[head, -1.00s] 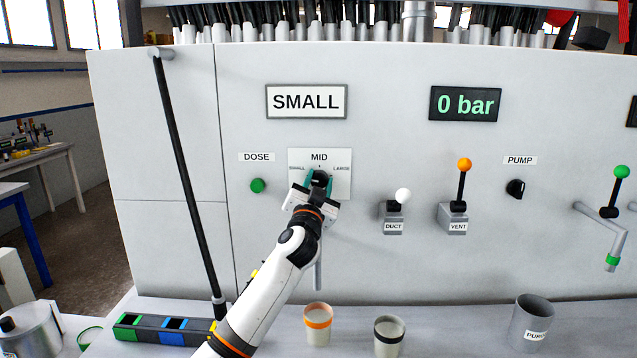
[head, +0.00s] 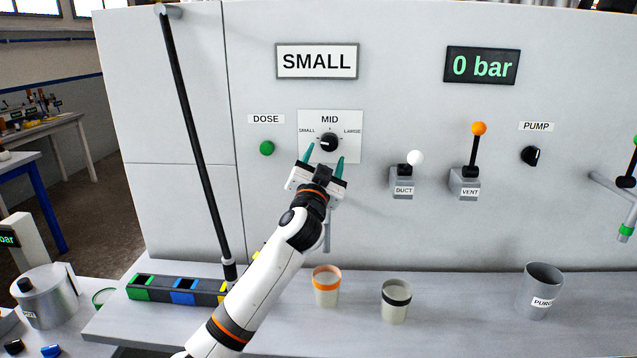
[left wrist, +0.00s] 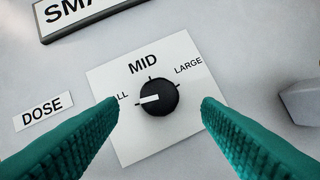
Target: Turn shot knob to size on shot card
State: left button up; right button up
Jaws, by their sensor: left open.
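The shot card is a framed sign reading SMALL (head: 317,61) above the knob's plate. The shot knob (head: 329,142) is a round black knob on a white plate (head: 350,152) marked SMALL, MID and LARGE. In the left wrist view the knob (left wrist: 158,97) has its white pointer line turned left, towards the partly hidden SMALL mark. My left gripper (head: 325,159) is open, with its teal fingers apart, just below and in front of the knob. In the left wrist view its fingers stand either side of the knob, clear of it. My right gripper is not in view.
A green DOSE button (head: 267,148) is left of the plate. DUCT (head: 403,183) and VENT (head: 465,184) levers and a PUMP knob (head: 531,156) are to the right. Orange-banded (head: 326,288) and black-banded (head: 396,302) cups stand on the bench below. A black pole leans at left.

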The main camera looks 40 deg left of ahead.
pick_arm(q)
jog(key=b+v, duration=0.1)
jog(key=v, duration=0.6)
jog(key=shift+b, duration=0.3)
